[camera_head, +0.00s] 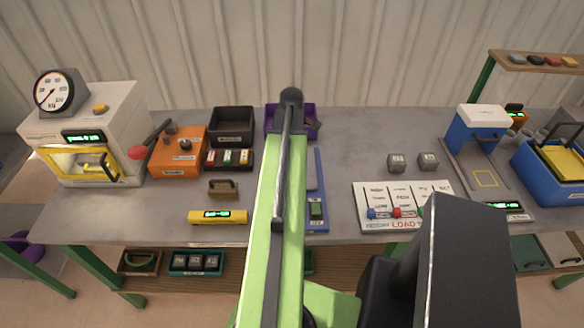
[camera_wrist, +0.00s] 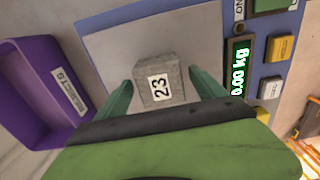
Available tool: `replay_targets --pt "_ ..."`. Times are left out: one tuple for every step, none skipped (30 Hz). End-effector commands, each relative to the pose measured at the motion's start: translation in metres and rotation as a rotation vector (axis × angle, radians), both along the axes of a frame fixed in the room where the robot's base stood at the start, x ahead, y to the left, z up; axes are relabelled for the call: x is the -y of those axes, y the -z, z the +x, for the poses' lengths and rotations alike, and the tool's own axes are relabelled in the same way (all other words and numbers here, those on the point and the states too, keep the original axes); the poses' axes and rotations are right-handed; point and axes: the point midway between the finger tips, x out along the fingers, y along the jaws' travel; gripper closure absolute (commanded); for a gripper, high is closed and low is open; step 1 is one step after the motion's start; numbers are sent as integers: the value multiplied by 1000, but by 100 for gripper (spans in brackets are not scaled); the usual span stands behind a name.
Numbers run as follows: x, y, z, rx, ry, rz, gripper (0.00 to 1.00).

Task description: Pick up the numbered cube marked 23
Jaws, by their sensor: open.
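The grey cube marked 23 (camera_wrist: 158,80) is in the wrist view, on or just above the pale plate of a blue scale (camera_wrist: 215,40). My gripper (camera_wrist: 162,79) is open, with one green finger on each side of the cube. Small gaps seem to show beside it; contact cannot be told. In the head view my arm hides this cube and my fingertips; part of the blue scale (camera_head: 320,165) shows right of the arm.
A purple rejects bin (camera_wrist: 28,105) is left of the scale in the wrist view. Two other grey cubes (camera_head: 397,163) (camera_head: 428,161) stand further right on the bench, behind a white load board (camera_head: 440,190).

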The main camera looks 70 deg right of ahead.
Motion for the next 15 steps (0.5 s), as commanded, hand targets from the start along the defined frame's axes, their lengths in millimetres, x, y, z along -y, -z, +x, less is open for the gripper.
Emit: replay_targets --pt "0 11 0 0 0 0 20" --pt "0 11 0 0 0 0 20" --pt "0 10 0 0 0 0 20" --pt "0 8 0 0 0 0 20" --pt "0 7 0 0 0 0 20" --pt "0 7 0 0 0 0 20" --pt "0 7 0 0 0 0 20" --pt "0 7 0 0 0 0 21" --pt "0 7 0 0 0 0 27" --pt "0 7 0 0 0 0 30" --pt "0 7 0 0 0 0 34" --pt "0 7 0 0 0 0 40" --pt "0 7 0 0 0 0 44" --pt "0 7 0 0 0 0 48" --pt "0 7 0 0 0 0 53"
